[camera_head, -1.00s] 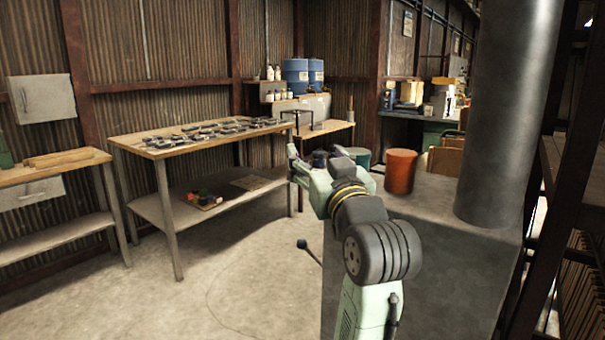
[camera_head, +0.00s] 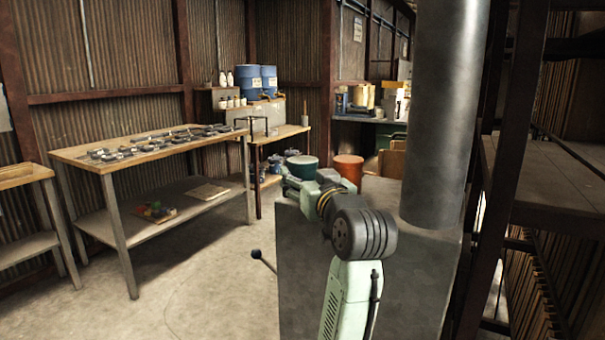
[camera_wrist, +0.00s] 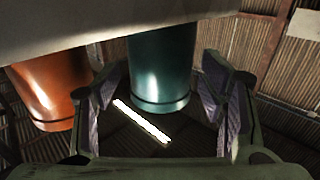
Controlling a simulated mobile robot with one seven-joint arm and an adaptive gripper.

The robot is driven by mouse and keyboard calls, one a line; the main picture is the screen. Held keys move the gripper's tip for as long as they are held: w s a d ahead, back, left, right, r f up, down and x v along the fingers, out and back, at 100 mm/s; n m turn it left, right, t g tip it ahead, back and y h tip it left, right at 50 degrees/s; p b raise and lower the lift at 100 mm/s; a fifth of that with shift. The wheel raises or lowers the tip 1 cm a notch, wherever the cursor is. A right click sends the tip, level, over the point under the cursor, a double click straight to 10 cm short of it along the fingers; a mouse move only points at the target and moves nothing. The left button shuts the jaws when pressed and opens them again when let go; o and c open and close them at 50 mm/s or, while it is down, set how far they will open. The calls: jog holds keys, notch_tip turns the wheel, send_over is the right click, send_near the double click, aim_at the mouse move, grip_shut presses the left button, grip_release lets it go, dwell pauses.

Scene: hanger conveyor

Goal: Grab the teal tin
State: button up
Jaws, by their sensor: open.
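The teal tin (camera_head: 302,166) stands on the grey block, to the left of the orange tin, partly hidden behind my arm in the head view. In the wrist view the teal tin (camera_wrist: 161,72) is upright in the middle of the picture, ahead of and between the two fingers of my gripper (camera_wrist: 160,112). The gripper is open, with a finger on each side and nothing held. Whether a finger touches the tin I cannot tell.
An orange tin (camera_head: 348,168) stands right of the teal tin; it shows at left in the wrist view (camera_wrist: 45,90). A thick grey pipe (camera_head: 440,120) rises from the grey block (camera_head: 400,285). A workbench (camera_head: 155,152) with many small parts stands at left. Open floor lies between.

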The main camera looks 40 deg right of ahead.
aim_at(303, 174)
jog(key=shift+x, duration=1.55)
jog(key=shift+c, duration=0.3)
jog(key=c, duration=1.1)
jog(key=shift+r, duration=0.1)
jog(key=shift+c, duration=0.2)
